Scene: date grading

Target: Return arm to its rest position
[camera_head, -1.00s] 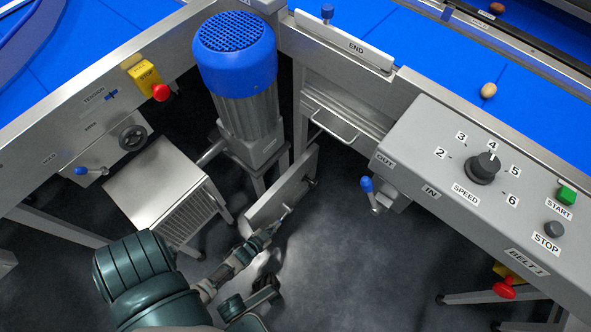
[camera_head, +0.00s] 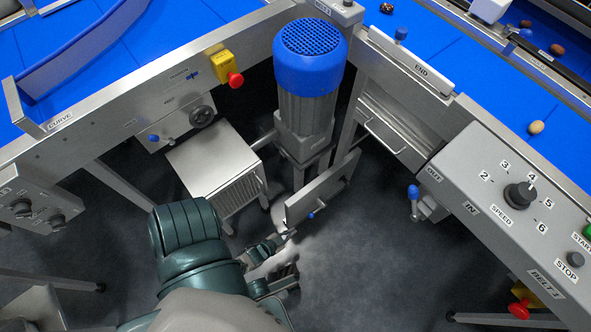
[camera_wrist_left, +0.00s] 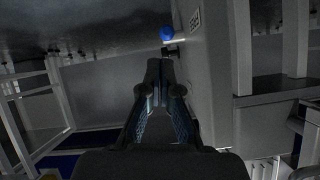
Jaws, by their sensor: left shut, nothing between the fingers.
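My left gripper (camera_head: 286,237) shows in the head view at the lower middle, beyond my dark green arm, low over the dark floor. It points toward the grey hinged panel below the belt corner. In the left wrist view the left gripper (camera_wrist_left: 158,72) has its fingertips together, with nothing between them. It is apart from the control box, whose side shows to its right. My right gripper is not in view.
The grey control box (camera_head: 483,210) with a speed knob (camera_head: 519,194) stands at the right. A blue-topped motor (camera_head: 310,58) and a grey cabinet (camera_head: 213,160) stand beyond my arm. Blue belts (camera_head: 440,30) run behind. Dark floor (camera_head: 370,250) is open between them.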

